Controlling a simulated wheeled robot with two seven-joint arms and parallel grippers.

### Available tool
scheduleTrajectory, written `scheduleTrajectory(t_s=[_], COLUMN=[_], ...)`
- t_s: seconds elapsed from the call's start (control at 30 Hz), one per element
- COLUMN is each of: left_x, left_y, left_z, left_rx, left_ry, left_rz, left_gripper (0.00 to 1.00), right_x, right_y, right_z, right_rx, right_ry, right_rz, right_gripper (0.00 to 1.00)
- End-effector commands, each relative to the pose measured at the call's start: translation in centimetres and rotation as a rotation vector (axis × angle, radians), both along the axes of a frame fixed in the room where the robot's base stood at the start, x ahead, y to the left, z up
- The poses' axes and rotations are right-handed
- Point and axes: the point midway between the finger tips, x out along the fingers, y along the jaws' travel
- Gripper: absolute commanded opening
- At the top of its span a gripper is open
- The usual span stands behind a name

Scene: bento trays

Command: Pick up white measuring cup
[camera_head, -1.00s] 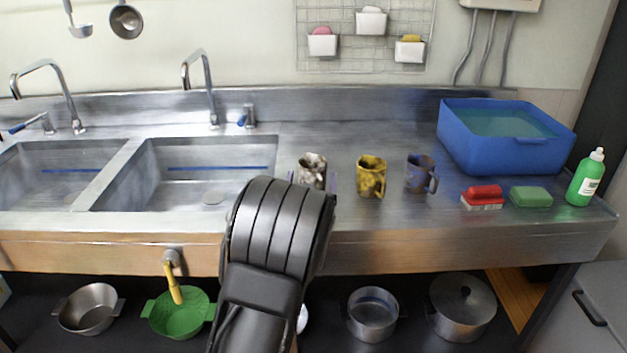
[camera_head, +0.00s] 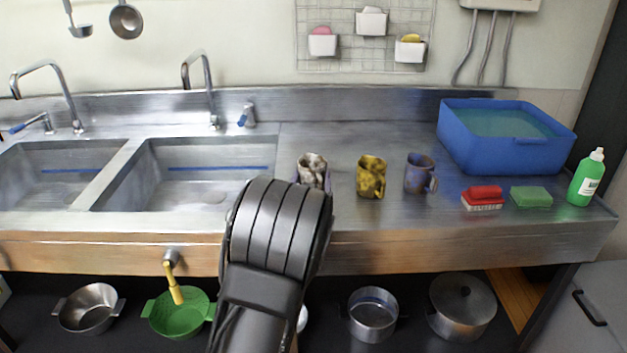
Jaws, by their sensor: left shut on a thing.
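The white measuring cup (camera_head: 313,165), stained with dark smudges, stands on the steel counter just right of the sink. My left arm comes up from the bottom and hides the cup's lower part. My left gripper (camera_head: 313,180) is shut on the white cup, with slim purplish finger edges at its sides. I cannot tell whether the cup's base touches the counter. My right gripper is not in view.
A yellow stained cup (camera_head: 370,177) and a purple-blue stained cup (camera_head: 419,173) stand to the right. Further right are a red brush (camera_head: 483,197), a green sponge (camera_head: 531,197), a green bottle (camera_head: 584,178) and a blue basin (camera_head: 505,150). The sink (camera_head: 130,185) lies left.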

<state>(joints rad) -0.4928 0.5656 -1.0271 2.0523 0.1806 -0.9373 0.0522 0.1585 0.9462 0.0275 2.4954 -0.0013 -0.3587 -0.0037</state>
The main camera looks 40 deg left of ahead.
Motion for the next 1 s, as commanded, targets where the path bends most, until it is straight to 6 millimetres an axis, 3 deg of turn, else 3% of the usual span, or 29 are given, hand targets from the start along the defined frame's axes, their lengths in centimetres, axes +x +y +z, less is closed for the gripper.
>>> scheduleTrajectory(t_s=[0.33,0.8,1.0], left_x=[0.0,0.0,0.0], left_y=[0.0,0.0,0.0], left_z=[0.9,9.0,10.1], left_rx=[-0.001,-0.002,-0.001], left_ry=[-0.003,-0.005,-0.001], left_rz=[0.000,-0.001,-0.001], left_gripper=[0.22,0.22,0.22], right_x=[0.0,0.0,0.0], right_y=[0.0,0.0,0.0], right_z=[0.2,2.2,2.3], right_rx=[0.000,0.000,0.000], right_ry=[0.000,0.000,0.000], right_rz=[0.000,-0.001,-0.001], right_gripper=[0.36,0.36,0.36])
